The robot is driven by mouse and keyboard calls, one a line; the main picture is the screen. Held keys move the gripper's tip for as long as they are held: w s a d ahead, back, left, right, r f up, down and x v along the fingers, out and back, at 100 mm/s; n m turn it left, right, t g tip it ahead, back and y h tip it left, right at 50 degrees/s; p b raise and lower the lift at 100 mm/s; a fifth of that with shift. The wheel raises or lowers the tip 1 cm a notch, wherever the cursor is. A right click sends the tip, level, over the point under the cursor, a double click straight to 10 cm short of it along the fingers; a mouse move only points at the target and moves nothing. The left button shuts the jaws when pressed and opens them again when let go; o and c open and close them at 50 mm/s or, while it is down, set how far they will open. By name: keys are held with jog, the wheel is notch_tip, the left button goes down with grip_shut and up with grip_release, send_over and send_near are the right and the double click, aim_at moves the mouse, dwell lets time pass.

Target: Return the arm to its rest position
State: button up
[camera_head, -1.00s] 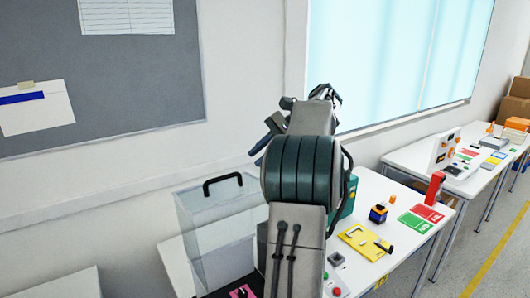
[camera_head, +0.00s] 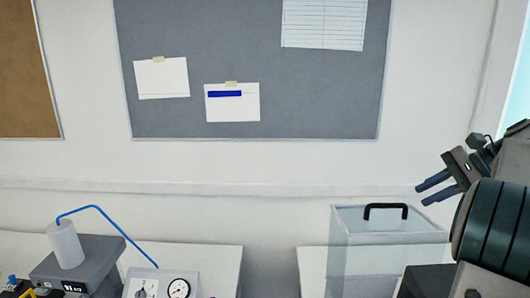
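My arm enters at the right edge, raised and bent. My gripper (camera_head: 421,195) is at its end, pointing left in front of the pale wall. Its two dark fingers are apart with a narrow gap between them, and nothing shows in the gap. The rest of my arm is cut off by the right edge.
A clear box (camera_head: 350,262) with a black handle stands below my arm. Left are a gauge panel (camera_head: 180,288) with a dark knob and a grey device (camera_head: 85,262) with a white cylinder and blue tube. A gap separates the two white tables. A grey board (camera_head: 250,60) hangs behind.

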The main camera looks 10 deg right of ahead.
jog(key=a, duration=0.3)
jog(key=a+f+n+h, duration=0.1)
jog(key=a, duration=0.1)
jog(key=a+f+n+g, duration=0.1)
jog(key=a, duration=0.2)
jog(key=shift+s+a+f+b, duration=0.25)
jog(key=shift+s+a+b, duration=0.05)
jog(key=shift+a+b, duration=0.1)
jog(key=s+a+f+n+h+b, duration=0.3)
jog(key=s+a+f+n+h, duration=0.4)
jog(key=s+a+f+n, duration=0.7)
jog(key=s+a+f, duration=0.2)
jog(key=a+f, duration=0.2)
jog(key=shift+s+a+n, duration=0.2)
jog(key=shift+a+n, duration=0.1)
jog(key=shift+a, duration=0.05)
